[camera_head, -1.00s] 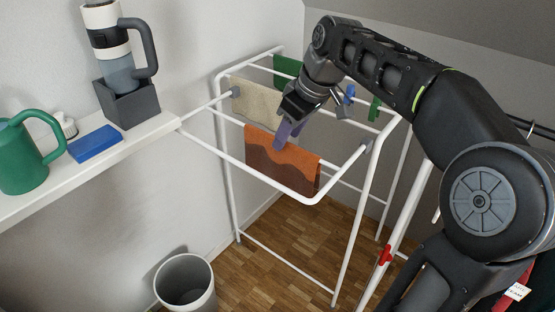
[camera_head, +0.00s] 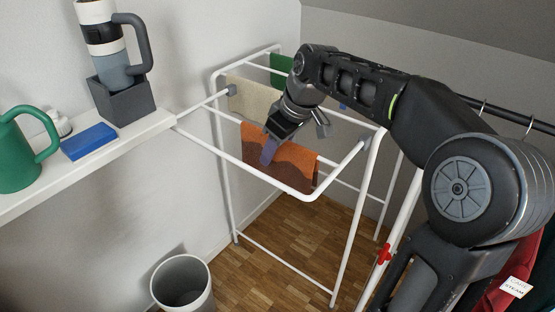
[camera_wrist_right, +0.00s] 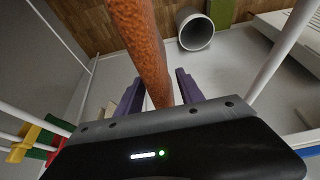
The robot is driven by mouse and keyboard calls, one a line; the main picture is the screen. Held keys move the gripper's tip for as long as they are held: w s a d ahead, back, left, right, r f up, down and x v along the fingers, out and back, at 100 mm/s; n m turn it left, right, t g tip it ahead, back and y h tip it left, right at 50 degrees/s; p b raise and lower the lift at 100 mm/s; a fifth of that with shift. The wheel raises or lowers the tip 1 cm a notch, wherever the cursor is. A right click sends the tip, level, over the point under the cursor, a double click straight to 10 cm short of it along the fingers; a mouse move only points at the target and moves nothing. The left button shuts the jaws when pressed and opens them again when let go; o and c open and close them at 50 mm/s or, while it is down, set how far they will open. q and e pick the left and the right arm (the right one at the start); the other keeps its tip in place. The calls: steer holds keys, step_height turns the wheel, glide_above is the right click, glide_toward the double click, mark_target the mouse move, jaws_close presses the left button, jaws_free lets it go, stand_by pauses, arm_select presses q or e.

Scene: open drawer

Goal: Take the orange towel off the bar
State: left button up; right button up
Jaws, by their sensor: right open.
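The orange towel (camera_head: 292,172), with a darker brown wavy lower part, hangs over the front bar of a white drying rack (camera_head: 226,170). My right gripper (camera_head: 268,152) reaches down at the towel, with a purple finger in front of its upper left part. In the right wrist view the orange towel (camera_wrist_right: 140,40) runs edge-on between the two purple fingers of my right gripper (camera_wrist_right: 159,78). The fingers stand apart, with gaps beside the cloth. My left gripper is in neither view.
A beige towel (camera_head: 252,104) and a green cloth (camera_head: 283,64) hang farther back on the rack. A shelf (camera_head: 150,127) at left bears a blue box (camera_head: 89,141), a green jug (camera_head: 17,160) and a flask in a grey holder (camera_head: 122,101). A bin (camera_head: 182,287) stands on the floor.

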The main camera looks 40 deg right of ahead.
steer(key=shift+w+f, duration=0.3)
steer(key=shift+f, duration=0.35)
steer(key=shift+c, duration=0.3)
jaws_close()
stand_by(0.3)
